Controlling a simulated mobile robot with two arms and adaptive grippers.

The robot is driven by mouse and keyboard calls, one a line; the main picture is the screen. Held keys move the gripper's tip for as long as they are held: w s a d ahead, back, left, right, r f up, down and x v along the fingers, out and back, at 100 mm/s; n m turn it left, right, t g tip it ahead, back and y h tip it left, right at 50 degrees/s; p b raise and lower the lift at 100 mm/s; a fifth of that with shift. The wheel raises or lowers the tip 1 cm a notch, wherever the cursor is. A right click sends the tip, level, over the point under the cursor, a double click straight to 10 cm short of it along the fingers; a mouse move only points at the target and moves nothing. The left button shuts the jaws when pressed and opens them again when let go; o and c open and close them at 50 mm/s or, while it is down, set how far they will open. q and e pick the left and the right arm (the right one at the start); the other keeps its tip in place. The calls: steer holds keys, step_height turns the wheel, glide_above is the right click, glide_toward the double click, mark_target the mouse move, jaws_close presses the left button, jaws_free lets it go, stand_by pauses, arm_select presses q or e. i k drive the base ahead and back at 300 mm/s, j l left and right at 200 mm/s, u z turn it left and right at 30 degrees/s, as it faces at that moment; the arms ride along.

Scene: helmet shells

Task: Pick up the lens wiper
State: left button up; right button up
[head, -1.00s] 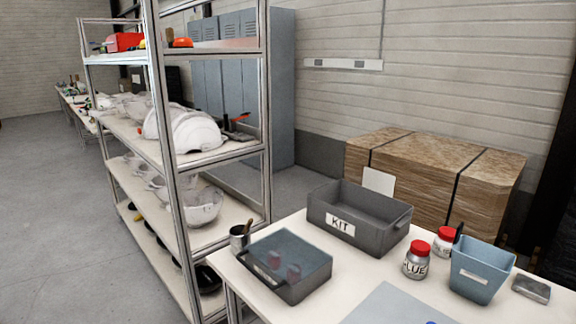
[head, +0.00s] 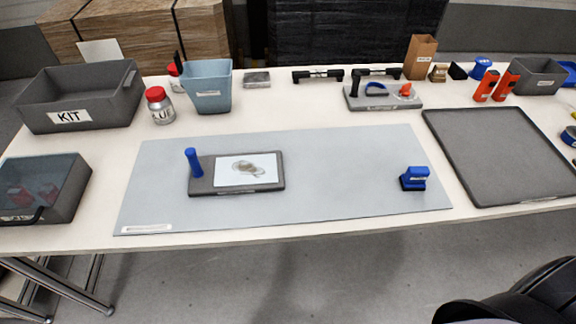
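No label marks the lens wiper, so I cannot tell for sure which thing it is. A small blue block-shaped tool (head: 414,178) with a dark base sits on the right part of the grey mat (head: 330,190). An upright blue handle (head: 194,163) stands at the left end of a dark flat board (head: 235,187), which bears a white picture card (head: 248,169). Neither gripper shows in the head view, and nothing touches these things.
The KIT bin (head: 78,97), lidded box (head: 40,189), glue jar (head: 159,106) and blue-grey bin (head: 206,87) stand at left. A grey fixture (head: 384,100) and orange tools (head: 497,86) stand behind. A dark tray (head: 505,155) lies at right. Much of the mat is clear.

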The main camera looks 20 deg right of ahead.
mark_target(415, 178)
steer(key=z, duration=0.45)
steer(key=l+z, duration=0.15)
steer(key=z, duration=0.35)
steer(key=l+z, duration=0.1)
steer(key=z, duration=0.35)
steer(key=j+u, duration=0.15)
